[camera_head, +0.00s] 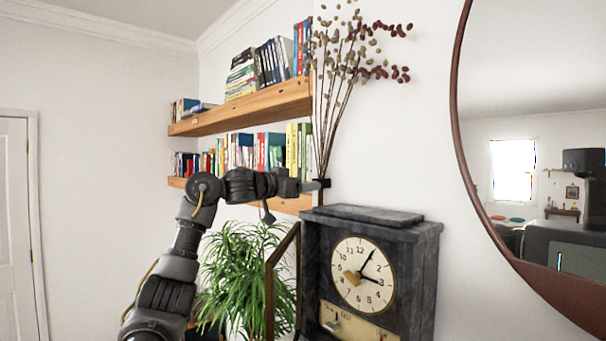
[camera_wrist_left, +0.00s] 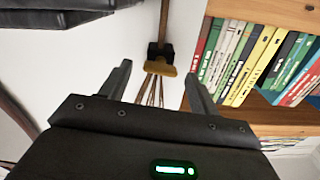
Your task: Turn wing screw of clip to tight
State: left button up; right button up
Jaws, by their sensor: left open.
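The clip (camera_wrist_left: 153,50) is a small black block at the white wall, with stems on both sides of it in the left wrist view. Its wing screw (camera_wrist_left: 160,69) is a flat brass-coloured piece facing my gripper. My left gripper (camera_wrist_left: 156,70) is open, with one finger on each side of the screw's line and clear space between. I cannot tell how deep the screw sits between the fingers. In the head view, my left gripper (camera_head: 314,186) is beside the dark clip (camera_head: 326,183) on the dried stems; the screw is not distinct there. My right gripper is not in view.
Wooden shelves (camera_head: 245,108) with books stand close to my left arm; a book row (camera_wrist_left: 240,60) is right of the fingers in the wrist view. Below are a dark mantel clock (camera_head: 425,265) and a green plant (camera_head: 240,275). A round mirror (camera_head: 470,190) hangs at right.

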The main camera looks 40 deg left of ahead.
pick_arm(q)
jog(key=shift+w+r, duration=0.2)
jog(key=shift+w, duration=0.2)
jog(key=shift+w+d, duration=0.1)
jog(key=shift+w+f, duration=0.1)
jog(key=shift+w, duration=0.05)
jog(key=c, duration=1)
